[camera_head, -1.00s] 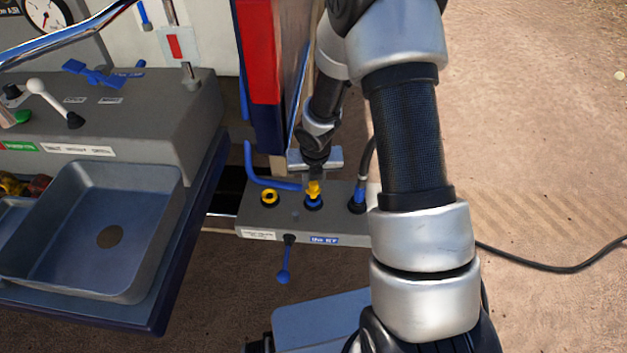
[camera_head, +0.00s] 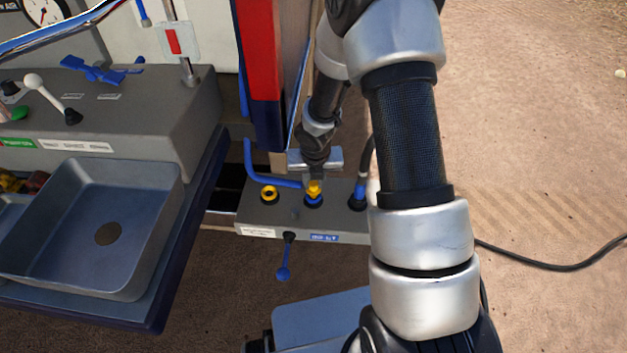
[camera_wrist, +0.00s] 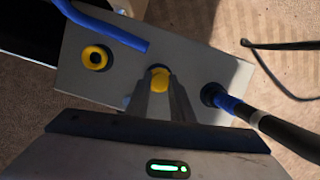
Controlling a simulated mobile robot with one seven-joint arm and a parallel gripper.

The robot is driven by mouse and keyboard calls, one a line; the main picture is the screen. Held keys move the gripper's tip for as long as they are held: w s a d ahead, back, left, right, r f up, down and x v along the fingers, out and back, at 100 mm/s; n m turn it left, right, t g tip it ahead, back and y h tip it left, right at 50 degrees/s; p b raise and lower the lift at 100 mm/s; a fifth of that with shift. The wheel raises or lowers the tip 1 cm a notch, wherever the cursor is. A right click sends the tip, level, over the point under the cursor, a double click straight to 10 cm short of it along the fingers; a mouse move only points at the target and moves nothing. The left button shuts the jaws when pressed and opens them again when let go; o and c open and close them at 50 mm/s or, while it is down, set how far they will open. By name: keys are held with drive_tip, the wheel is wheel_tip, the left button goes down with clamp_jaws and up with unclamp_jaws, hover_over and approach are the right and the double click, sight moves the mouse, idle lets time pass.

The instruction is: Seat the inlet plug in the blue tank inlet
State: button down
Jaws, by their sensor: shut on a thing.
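The yellow inlet plug (camera_head: 314,187) sits at the blue tank inlet (camera_head: 313,202), the middle fitting on the grey block (camera_head: 258,218). My gripper (camera_head: 313,178) is above it, shut on the plug and pointing down. In the wrist view the plug (camera_wrist: 159,78) shows between the fingertips (camera_wrist: 165,88), and a little blue of the inlet (camera_wrist: 127,101) shows beside them. The fingers hide much of the inlet, so I cannot tell how deep the plug sits.
A yellow ring fitting (camera_head: 269,195) is left of the inlet, and a blue-ended hose (camera_head: 359,195) is plugged in on the right. A blue bent handle (camera_head: 268,180) runs behind. A blue-knobbed lever (camera_head: 284,273) hangs in front. A grey basin (camera_head: 120,215) is at left.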

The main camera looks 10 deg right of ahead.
drive_tip(key=shift+f, duration=0.2)
drive_tip(key=shift+f+b, duration=0.3)
drive_tip(key=shift+f, duration=0.35)
idle(0.4)
drive_tip(key=c, duration=1.5)
unclamp_jaws()
drive_tip(key=shift+o, duration=0.2)
drive_tip(key=shift+r, duration=0.1)
drive_tip(key=p+v, duration=0.7)
drive_tip(key=v, duration=1)
